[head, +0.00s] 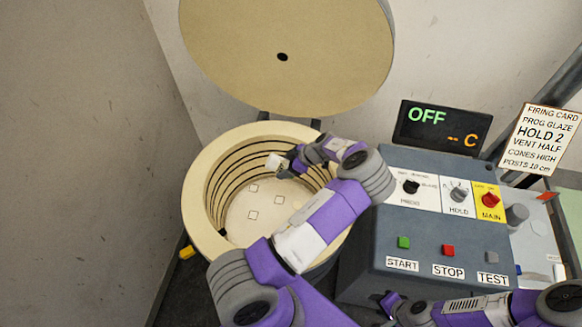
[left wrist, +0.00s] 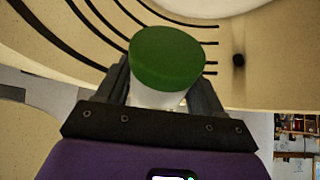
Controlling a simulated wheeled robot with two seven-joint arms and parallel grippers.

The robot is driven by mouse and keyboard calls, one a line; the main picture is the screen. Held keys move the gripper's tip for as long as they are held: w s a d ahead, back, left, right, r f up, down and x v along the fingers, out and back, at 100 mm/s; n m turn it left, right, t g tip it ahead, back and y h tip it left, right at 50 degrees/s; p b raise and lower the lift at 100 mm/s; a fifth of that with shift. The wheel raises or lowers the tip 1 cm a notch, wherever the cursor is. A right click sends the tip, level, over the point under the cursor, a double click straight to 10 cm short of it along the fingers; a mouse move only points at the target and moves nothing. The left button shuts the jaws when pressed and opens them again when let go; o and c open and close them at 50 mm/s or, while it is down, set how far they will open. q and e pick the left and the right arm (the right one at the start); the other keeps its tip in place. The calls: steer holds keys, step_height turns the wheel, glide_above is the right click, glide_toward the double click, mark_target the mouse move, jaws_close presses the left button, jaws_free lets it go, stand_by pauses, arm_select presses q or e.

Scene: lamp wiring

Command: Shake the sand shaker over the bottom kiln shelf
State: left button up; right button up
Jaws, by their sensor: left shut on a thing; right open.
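My left gripper (head: 286,163) reaches over the kiln's (head: 200,200) rim and is shut on the sand shaker (head: 273,161), inside the kiln mouth. In the left wrist view the shaker has a green end (left wrist: 167,57) and a white body (left wrist: 157,97) between the fingers of my left gripper (left wrist: 160,95). The pale bottom kiln shelf (head: 250,222), with several small square outlines, lies on the kiln floor below the shaker. My left forearm hides the kiln's right part. My right gripper (head: 393,304) is open and empty, near the panel's lower front.
The kiln's round lid (head: 290,30) stands raised behind. A grey control box (head: 440,215) with buttons and knobs stands to the right; its display (head: 437,128) reads OFF. A firing card (head: 540,138) stands at the right. A yellow piece (head: 187,252) sits left of the kiln.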

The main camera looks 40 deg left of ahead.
arm_select(q)
steer(key=shift+s+f, duration=0.1)
steer(key=shift+f, duration=0.05)
steer(key=shift+w+d, duration=0.35)
steer(key=shift+d, duration=0.2)
steer(key=shift+w+d, duration=0.35)
steer(key=shift+d, duration=0.2)
steer(key=shift+s+a, duration=0.15)
steer(key=shift+a, duration=0.05)
step_height(320, 180, up, 12)
steer(key=p, duration=0.6)
steer(key=shift+p, duration=0.3)
steer(key=shift+s, duration=0.1)
